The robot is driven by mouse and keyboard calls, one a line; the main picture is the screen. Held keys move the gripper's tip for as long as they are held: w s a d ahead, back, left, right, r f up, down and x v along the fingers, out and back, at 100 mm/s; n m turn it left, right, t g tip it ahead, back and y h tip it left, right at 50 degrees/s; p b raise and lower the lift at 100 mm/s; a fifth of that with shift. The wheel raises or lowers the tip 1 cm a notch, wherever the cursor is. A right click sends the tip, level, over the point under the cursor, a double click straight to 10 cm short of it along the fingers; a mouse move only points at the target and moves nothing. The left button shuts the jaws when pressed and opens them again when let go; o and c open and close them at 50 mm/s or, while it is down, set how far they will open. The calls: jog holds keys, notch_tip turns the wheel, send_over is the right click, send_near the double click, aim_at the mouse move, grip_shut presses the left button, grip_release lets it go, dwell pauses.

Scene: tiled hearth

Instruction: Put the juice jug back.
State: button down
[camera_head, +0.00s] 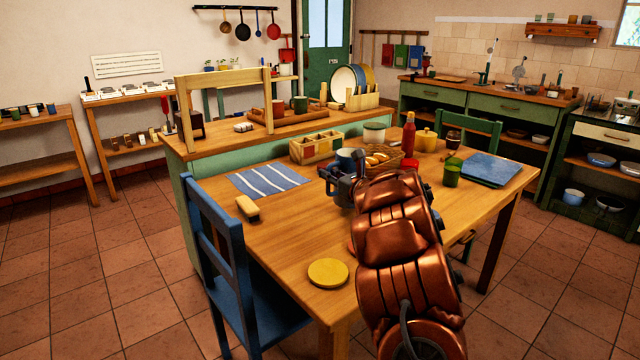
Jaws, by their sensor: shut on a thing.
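My gripper (342,186) is over the wooden table (300,225), at the end of my copper-coloured arm. It is shut on a blue vessel (350,158), whose upper part shows just above the grey fingers. The fingers and arm hide its lower part, so I cannot tell whether it touches the table. This blue vessel may be the juice jug, but its shape is too covered to be sure. No other thing in view is clearly a juice jug.
Close by are a wooden box (316,147), a bread basket (381,161), a red bottle (408,136), a yellow pot (427,141) and a green cup (452,173). A striped cloth (268,181), a brush (248,208) and a yellow disc (328,272) lie left. A blue chair (222,260) stands at the left edge.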

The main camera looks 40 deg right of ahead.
jog(key=shift+w+a+f, duration=0.15)
jog(key=shift+w+f, duration=0.6)
jog(key=shift+f, duration=0.15)
jog(key=shift+w+a+f, duration=0.1)
jog(key=shift+w+f, duration=0.6)
jog(key=shift+f, duration=0.3)
jog(key=c, duration=1.2)
grip_release()
jog(key=shift+s, duration=0.1)
send_near(328, 186)
jog(key=shift+w+b, duration=0.35)
jog(key=shift+w, duration=0.2)
jog(key=shift+w, duration=0.1)
